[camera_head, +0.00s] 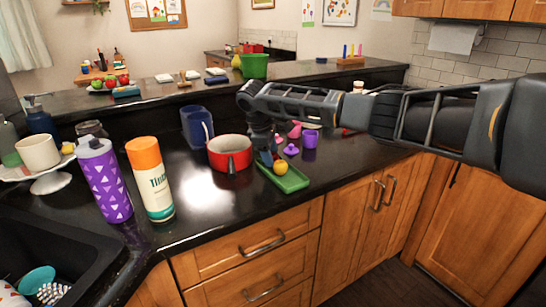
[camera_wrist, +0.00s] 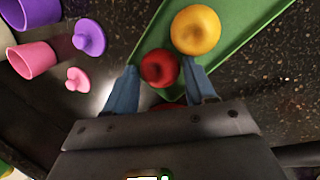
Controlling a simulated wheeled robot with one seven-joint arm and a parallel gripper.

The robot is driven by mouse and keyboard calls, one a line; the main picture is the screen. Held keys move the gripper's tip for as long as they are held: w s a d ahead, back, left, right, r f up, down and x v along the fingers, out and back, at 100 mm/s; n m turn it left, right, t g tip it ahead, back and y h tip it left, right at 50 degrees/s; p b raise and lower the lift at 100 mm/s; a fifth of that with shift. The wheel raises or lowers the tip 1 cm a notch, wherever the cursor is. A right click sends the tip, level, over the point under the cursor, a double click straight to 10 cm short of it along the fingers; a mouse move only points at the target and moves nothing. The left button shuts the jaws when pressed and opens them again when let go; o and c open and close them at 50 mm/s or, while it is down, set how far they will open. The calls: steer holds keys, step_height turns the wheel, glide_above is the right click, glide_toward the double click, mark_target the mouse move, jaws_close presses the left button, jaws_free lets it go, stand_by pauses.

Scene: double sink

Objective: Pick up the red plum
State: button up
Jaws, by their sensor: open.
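The red plum (camera_wrist: 158,68) lies at the edge of a green tray (camera_wrist: 225,72) in the wrist view, just beyond and between my fingertips. In the head view my gripper hides it. A yellow-orange fruit (camera_wrist: 196,30) sits on the tray right beside the plum; it also shows in the head view (camera_head: 280,167). My gripper (camera_wrist: 158,76) is open and points down over the tray's near end, with one blue finger on each side of the plum's near side. I cannot tell whether the fingers touch the plum. The tray also shows in the head view (camera_head: 291,182).
A red pot (camera_head: 230,154) stands left of the tray. Purple and pink cups and lids (camera_wrist: 88,38) lie close by. A purple tumbler (camera_head: 103,180) and an orange-capped bottle (camera_head: 150,180) stand further left, by the black sink (camera_head: 85,245). The counter in front of the pot is clear.

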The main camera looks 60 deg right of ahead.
steer(key=shift+s+d+f, duration=0.1)
steer(key=shift+d+f, duration=0.05)
steer(key=shift+f, duration=0.4)
steer(key=c, duration=0.7)
steer(key=shift+r, duration=0.1)
